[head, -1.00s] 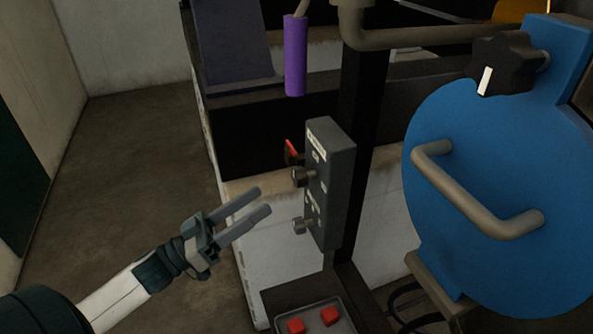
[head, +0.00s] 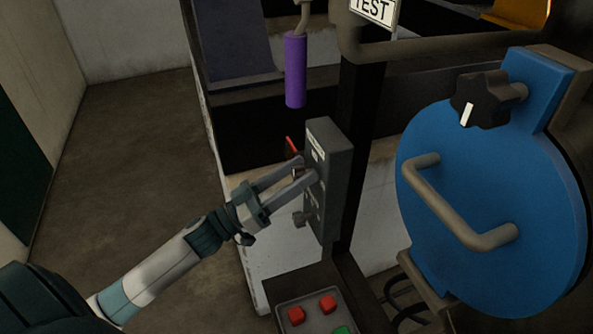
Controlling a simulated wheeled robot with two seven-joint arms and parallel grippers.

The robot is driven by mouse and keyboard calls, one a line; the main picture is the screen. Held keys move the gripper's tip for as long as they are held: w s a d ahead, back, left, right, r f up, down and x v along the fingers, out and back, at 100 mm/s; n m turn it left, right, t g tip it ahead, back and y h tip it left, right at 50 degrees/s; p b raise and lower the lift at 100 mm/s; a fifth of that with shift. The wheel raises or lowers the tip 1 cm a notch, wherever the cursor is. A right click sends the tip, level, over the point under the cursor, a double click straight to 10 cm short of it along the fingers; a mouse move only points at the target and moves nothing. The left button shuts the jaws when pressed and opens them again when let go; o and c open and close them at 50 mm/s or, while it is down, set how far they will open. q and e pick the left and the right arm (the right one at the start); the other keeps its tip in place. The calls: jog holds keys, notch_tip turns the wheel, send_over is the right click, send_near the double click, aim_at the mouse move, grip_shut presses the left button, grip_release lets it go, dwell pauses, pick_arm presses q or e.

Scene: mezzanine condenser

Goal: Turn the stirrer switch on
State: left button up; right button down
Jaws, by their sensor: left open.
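A grey switch box (head: 330,190) is fixed to a dark post in the middle of the head view. Its face carries two metal switches and small labels that I cannot read, so I cannot tell which is the stirrer switch. My left gripper (head: 308,169) is open, with its fingertips at the upper switch (head: 298,173), which is mostly hidden between and behind the fingers. I cannot tell whether they touch it. The lower switch (head: 301,219) stands free below the fingers. My right gripper is out of view.
A red part (head: 291,147) sticks out beside the box. A purple handle (head: 295,70) hangs above it. A blue round door (head: 490,190) with a bar handle and black knob (head: 482,98) stands right. A button panel (head: 312,309) is below. The floor at left is clear.

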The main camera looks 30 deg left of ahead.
pick_arm(q)
jog(key=c, duration=1.1)
jog(key=shift+o, duration=0.2)
